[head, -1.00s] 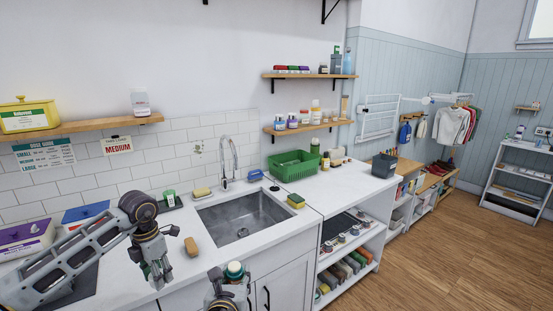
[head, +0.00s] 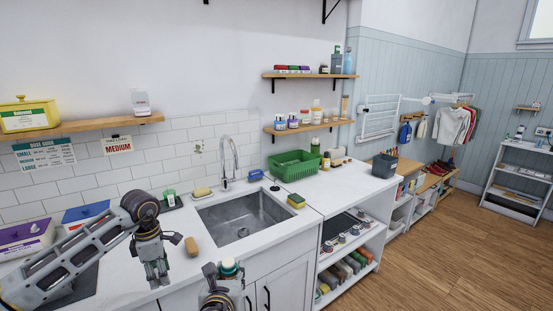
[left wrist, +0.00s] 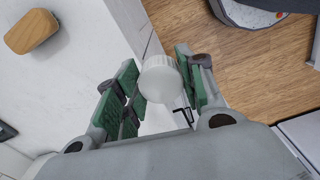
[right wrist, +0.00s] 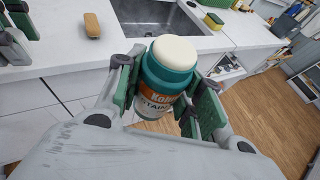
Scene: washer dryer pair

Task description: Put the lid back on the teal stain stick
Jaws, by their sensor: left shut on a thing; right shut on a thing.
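The teal stain stick (right wrist: 165,85), with an orange and white label and a bare cream domed top, is upright in my right gripper (right wrist: 160,112). In the head view the stick (head: 230,267) shows above my right gripper (head: 219,292) at the bottom edge. My left gripper (head: 159,280) points down, to the left of the stick and apart from it. In the left wrist view, my left gripper (left wrist: 158,92) is shut on a round white ribbed lid (left wrist: 160,78). I cannot make the lid out in the head view.
A brown wooden block (head: 191,246) lies on the white counter (head: 205,265) behind the grippers. The sink (head: 243,220) is beyond, with a yellow-green sponge (head: 296,201) at its right. A green basket (head: 294,166) stands further right. Wooden floor is open at the right.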

